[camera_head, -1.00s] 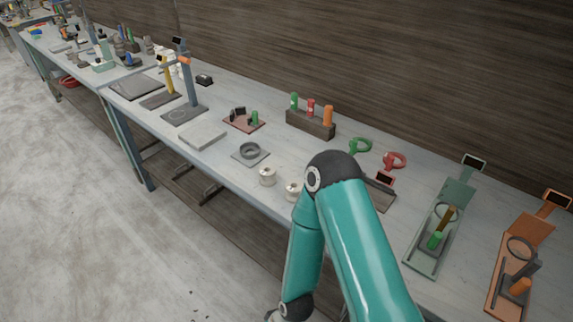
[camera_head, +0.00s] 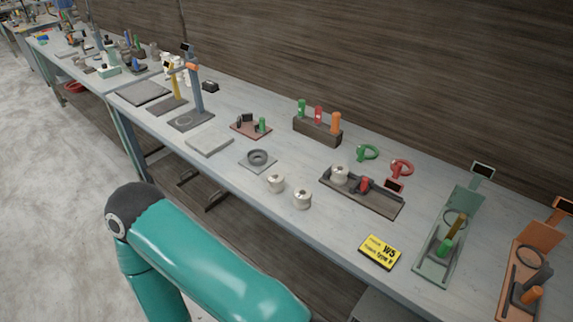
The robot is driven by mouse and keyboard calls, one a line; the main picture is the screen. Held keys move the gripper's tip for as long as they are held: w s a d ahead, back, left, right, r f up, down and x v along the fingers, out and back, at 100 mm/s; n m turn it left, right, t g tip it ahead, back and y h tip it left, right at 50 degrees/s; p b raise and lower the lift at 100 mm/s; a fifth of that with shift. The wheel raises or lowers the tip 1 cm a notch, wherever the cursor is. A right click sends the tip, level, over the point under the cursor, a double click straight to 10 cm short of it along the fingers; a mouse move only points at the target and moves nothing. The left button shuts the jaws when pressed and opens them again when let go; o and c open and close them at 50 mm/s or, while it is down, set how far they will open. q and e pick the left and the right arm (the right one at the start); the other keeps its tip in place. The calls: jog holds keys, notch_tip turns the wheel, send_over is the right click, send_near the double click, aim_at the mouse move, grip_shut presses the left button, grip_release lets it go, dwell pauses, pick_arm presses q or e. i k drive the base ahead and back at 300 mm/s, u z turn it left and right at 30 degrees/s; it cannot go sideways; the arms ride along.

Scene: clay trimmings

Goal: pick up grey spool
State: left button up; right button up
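Three pale grey-white spools are on the workbench in the head view. One spool (camera_head: 275,183) and a second spool (camera_head: 302,199) stand upright near the front edge, a small gap apart. A third spool (camera_head: 339,174) sits at the left end of a dark tray (camera_head: 383,203). None is clearly a darker grey than the others. A dark grey ring-shaped piece (camera_head: 257,157) lies on a square grey plate left of the spools. One teal arm of mine crosses the lower left, but neither gripper is in the picture.
A yellow sign (camera_head: 380,252) lies in front of the dark tray. Green (camera_head: 433,262) and orange (camera_head: 518,262) fixtures stand at the right. A wooden block (camera_head: 317,131) with coloured bottles is at the back. The bench in front of the tray is mostly clear.

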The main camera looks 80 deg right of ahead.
aim_at(339, 174)
jog(key=u, duration=1.1)
jog(key=i, duration=0.1)
jog(key=z, duration=2)
jog(key=k, duration=0.3)
jog(key=z, duration=0.9)
jog(key=i, duration=0.45)
jog(key=k, duration=0.45)
jog(key=z, duration=0.1)
jog(key=i, duration=0.35)
jog(key=z, duration=0.05)
